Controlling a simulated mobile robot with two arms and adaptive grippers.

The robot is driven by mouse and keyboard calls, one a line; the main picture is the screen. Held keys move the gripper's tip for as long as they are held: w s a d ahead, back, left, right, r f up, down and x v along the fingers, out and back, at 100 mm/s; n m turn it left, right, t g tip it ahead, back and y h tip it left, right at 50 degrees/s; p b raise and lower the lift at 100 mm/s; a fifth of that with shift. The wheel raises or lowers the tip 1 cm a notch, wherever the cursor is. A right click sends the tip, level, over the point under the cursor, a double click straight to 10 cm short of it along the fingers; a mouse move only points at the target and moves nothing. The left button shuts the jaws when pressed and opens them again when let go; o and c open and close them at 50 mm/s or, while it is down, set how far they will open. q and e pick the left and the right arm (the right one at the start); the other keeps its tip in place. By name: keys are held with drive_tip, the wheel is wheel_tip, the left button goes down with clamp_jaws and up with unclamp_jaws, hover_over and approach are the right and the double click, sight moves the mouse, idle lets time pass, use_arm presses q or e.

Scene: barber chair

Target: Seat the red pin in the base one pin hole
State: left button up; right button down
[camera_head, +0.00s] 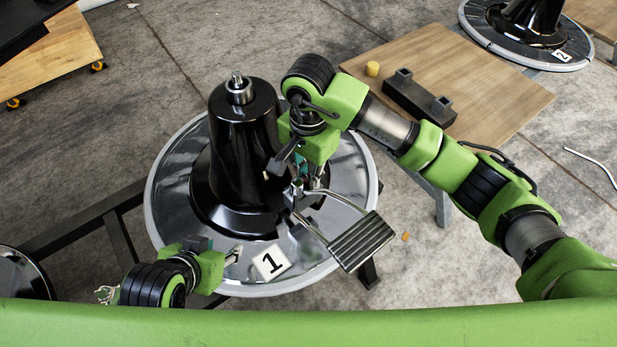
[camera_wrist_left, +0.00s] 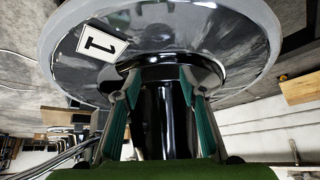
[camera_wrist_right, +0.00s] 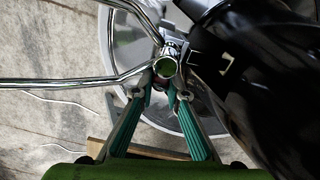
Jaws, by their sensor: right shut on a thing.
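Base one (camera_head: 245,150) is a glossy black column on a round chrome disc, marked by a white "1" card (camera_head: 271,263). My right gripper (camera_head: 300,178) is at the column's right side, by the footrest's bracket. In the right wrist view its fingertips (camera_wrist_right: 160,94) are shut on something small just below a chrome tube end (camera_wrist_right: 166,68). A trace of red (camera_wrist_right: 160,84) shows there, seemingly the red pin, mostly hidden. I cannot make out the pin hole. My left gripper (camera_head: 234,254) is low over the disc's front left; its fingers (camera_wrist_left: 158,88) are apart and empty.
The chrome footrest (camera_head: 360,240) with its ribbed pedal reaches out at the right of base one. Base two (camera_head: 530,25) stands at the top right.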

sight(309, 175)
drive_tip(key=shift+d+f, duration=0.1)
drive_tip(key=shift+f, duration=0.1)
drive_tip(key=c, duration=2)
unclamp_jaws()
drive_tip(key=shift+c, duration=0.2)
drive_tip(key=shift+w, duration=0.1)
use_arm(q)
drive_tip(key=shift+w+d+r+t, duration=0.1)
drive_tip(key=shift+w+r+t, duration=0.2)
drive_tip(key=shift+w, duration=0.2)
use_arm(e)
drive_tip(key=shift+r, duration=0.1)
